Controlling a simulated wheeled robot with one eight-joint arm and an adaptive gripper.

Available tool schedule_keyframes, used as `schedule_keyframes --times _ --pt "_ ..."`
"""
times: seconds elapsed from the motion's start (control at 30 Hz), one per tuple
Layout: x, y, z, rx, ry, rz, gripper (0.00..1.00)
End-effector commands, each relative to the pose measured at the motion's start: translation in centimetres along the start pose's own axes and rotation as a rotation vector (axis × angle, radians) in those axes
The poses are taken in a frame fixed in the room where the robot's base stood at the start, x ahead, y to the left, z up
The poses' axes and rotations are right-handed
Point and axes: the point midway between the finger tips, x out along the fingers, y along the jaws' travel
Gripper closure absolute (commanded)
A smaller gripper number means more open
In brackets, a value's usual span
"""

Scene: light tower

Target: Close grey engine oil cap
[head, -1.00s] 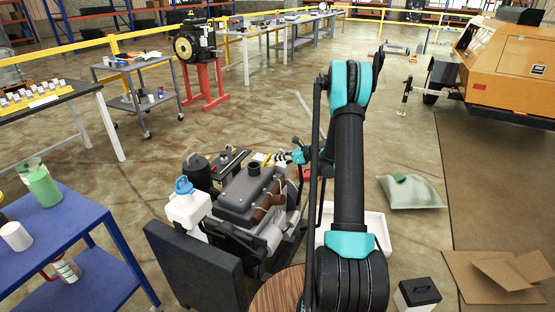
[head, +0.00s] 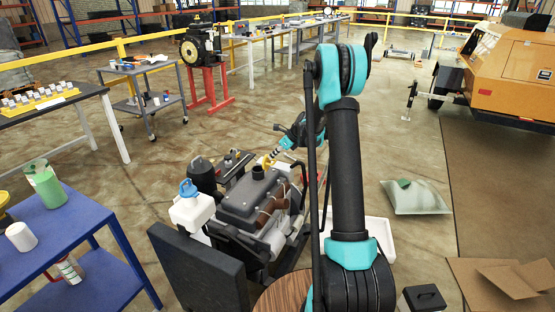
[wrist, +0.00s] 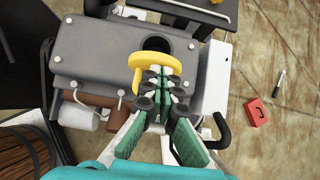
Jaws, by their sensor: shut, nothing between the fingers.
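The grey engine (head: 236,208) sits on its stand in the middle of the head view; its flat grey cover (wrist: 85,55) fills the upper middle of the wrist view. A dark round filler opening (wrist: 153,42) is on the cover, and its black neck (head: 258,173) shows in the head view. The yellow oil cap (wrist: 146,62) lies at the near side of the opening and overlaps its edge; it also shows in the head view (head: 266,161). My gripper (wrist: 164,72) is shut and empty, its fingertips over the cap. I cannot tell whether they touch it.
A white bottle with a blue top (head: 190,208) and a dark canister (head: 202,176) stand beside the engine. A blue table (head: 78,228) is at left. A red box (wrist: 257,112) lies on the floor. Open floor extends behind the engine.

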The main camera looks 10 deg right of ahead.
Motion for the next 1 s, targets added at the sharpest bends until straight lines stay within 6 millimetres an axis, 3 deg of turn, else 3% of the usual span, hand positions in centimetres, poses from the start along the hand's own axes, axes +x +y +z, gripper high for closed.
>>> schedule_keyframes --times 0.3,0.73,1.0 --pt "1.6 0.1 3.0 -0.004 0.300 0.001 1.00" --pt "4.9 0.0 5.6 -0.003 0.707 0.001 1.00" --pt "7.2 0.0 6.3 0.000 0.697 0.000 1.00"
